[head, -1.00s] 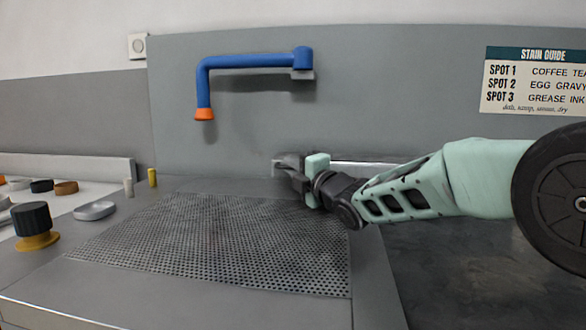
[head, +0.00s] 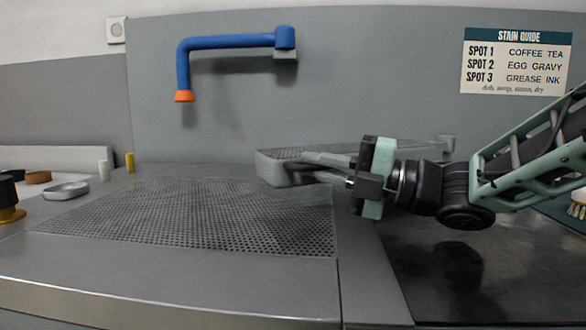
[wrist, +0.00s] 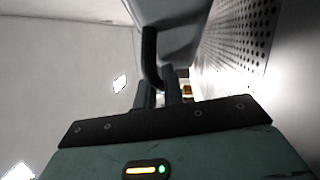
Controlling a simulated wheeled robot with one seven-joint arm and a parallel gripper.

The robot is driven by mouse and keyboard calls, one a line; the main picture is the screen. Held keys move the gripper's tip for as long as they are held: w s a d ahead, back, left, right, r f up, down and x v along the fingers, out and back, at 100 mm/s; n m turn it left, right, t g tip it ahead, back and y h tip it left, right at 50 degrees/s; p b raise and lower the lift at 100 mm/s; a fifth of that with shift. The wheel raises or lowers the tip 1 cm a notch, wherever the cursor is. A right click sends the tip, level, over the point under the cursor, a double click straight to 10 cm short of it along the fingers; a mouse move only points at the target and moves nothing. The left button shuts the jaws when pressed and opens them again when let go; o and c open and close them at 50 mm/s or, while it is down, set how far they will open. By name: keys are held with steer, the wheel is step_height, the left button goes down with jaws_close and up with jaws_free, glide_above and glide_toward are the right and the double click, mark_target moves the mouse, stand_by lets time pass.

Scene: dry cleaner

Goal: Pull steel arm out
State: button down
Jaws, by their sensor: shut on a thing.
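The steel arm (head: 268,169) is a grey, rounded piece with a perforated top. In the head view it stands out in front of the grey back panel, above the rear right part of the perforated board. My gripper (head: 308,168) reaches in from the right and is shut on the steel arm near its left front end. The fingers hide part of the arm's front. In the wrist view a dark curved bar (wrist: 150,58) runs down to my close-set fingers (wrist: 159,93). The exact contact is dark and small there.
A blue swing pipe (head: 228,42) with an orange tip hangs on the panel above. The perforated board (head: 190,215) is clear. A small dish (head: 66,190), pegs and a dark knob stand at left. A brush (head: 577,205) lies at far right.

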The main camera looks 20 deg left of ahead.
steer(key=s+d+g, duration=0.1)
steer(key=d, duration=0.1)
steer(key=s+d+n+g, duration=0.1)
steer(key=d, duration=0.1)
steer(key=s+d+n+g+b, duration=0.1)
steer(key=d, duration=0.1)
steer(key=shift+s+d+f, duration=0.1)
steer(key=shift+s, duration=0.15)
steer(key=c, duration=1.8)
jaws_free()
steer(key=shift+d, duration=0.2)
steer(key=shift+d, duration=0.1)
steer(key=v, duration=0.6)
steer(key=shift+w+d+p, duration=0.15)
steer(key=shift+d+p, duration=0.2)
steer(key=shift+d, duration=0.25)
